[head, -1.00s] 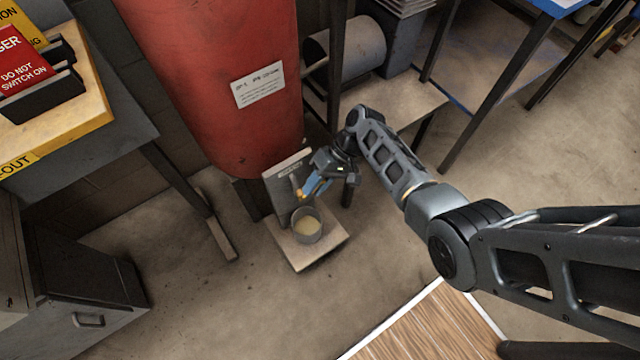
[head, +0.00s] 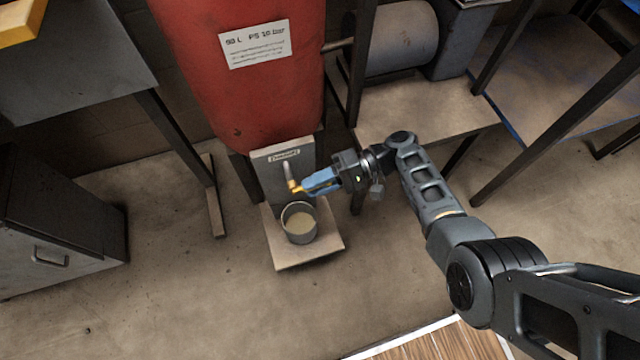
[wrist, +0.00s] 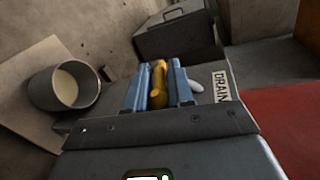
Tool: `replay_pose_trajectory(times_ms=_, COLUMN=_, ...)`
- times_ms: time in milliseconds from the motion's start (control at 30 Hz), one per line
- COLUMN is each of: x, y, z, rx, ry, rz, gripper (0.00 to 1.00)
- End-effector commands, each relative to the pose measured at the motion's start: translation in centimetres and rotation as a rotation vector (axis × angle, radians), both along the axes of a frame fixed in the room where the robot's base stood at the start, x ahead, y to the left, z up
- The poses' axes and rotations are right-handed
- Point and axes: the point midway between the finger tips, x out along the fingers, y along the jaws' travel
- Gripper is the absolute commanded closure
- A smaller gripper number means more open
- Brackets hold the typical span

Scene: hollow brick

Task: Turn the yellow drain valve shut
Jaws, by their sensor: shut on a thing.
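The yellow drain valve handle (wrist: 158,84) sits between the two blue fingers of my gripper (wrist: 159,90) in the wrist view, and the fingers are shut on it. In the head view, my gripper (head: 302,187) reaches in from the right to the yellow handle (head: 295,187), which is mostly covered by the fingers. The valve is in front of a grey upright plate (head: 268,176) with a label, which reads DRAIN in the wrist view (wrist: 220,86). A grey pipe end (head: 288,170) shows just above the handle.
A grey cup (head: 299,224) with pale liquid stands below the valve on a light base board (head: 325,240). The red tank (head: 240,95) rises behind. A bench leg (head: 180,135) is at left, a grey cabinet (head: 60,220) further left. Floor in front is clear.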

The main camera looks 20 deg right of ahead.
Motion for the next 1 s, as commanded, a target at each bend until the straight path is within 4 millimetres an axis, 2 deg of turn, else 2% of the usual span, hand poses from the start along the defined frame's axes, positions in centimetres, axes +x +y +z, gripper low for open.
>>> replay_pose_trajectory(times_ms=433, x=0.0, y=0.0, z=-0.1, rx=0.009, ry=0.0, rz=0.001, gripper=1.0)
replay_pose_trajectory(times_ms=467, x=0.0, y=0.0, z=-0.1, rx=0.009, ry=0.0, rz=0.001, gripper=0.77)
replay_pose_trajectory(times_ms=600, x=0.0, y=0.0, z=-0.1, rx=0.009, ry=0.0, rz=0.001, gripper=0.63)
replay_pose_trajectory(times_ms=867, x=0.0, y=-0.1, z=0.0, rx=0.009, ry=0.0, rz=0.0, gripper=0.62)
replay_pose_trajectory(times_ms=1000, x=0.1, y=-1.1, z=0.3, rx=0.009, ry=-0.001, rz=-0.003, gripper=0.62)
